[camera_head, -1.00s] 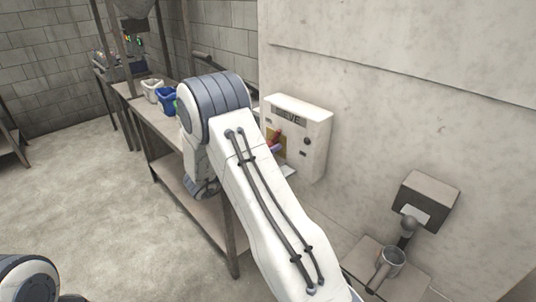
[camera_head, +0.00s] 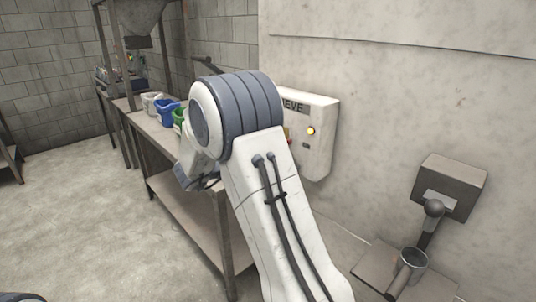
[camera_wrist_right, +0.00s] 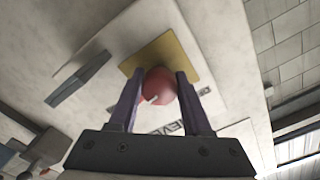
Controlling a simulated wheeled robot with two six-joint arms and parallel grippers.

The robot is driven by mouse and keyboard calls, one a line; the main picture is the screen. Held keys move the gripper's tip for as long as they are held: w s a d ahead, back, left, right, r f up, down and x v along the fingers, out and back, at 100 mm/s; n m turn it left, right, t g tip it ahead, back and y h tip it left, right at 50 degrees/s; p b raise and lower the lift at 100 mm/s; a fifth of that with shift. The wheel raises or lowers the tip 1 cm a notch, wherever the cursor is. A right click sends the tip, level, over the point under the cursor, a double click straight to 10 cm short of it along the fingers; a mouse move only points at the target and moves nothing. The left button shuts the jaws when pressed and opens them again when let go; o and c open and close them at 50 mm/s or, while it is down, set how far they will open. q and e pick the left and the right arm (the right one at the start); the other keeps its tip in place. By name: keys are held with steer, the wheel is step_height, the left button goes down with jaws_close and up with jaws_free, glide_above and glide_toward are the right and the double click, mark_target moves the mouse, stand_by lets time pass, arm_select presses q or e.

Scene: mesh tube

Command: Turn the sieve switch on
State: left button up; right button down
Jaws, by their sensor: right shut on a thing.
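The white sieve switch box (camera_head: 320,146) is on the wall in the head view, partly hidden behind my right arm. Its lamp (camera_head: 310,131) glows yellow. In the right wrist view, the switch's round red handle (camera_wrist_right: 160,92) stands in front of a yellow plate (camera_wrist_right: 168,54) on the box. My right gripper (camera_wrist_right: 159,78) has its two purple-grey fingers closed on either side of the red handle. In the head view my right arm hides this gripper and most of the handle. My left gripper is out of view.
A workbench (camera_head: 220,193) with a white bin (camera_head: 152,102), a blue bin (camera_head: 167,113) and a green bin (camera_head: 179,116) runs along the wall at left.

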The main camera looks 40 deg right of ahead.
steer(key=shift+m+b, duration=1.4)
steer(key=shift+c, duration=1.7)
jaws_free()
steer(key=a+b, duration=0.1)
steer(key=a, duration=0.9)
steer(key=shift+s+a, duration=0.25)
steer(key=shift+s, duration=0.2)
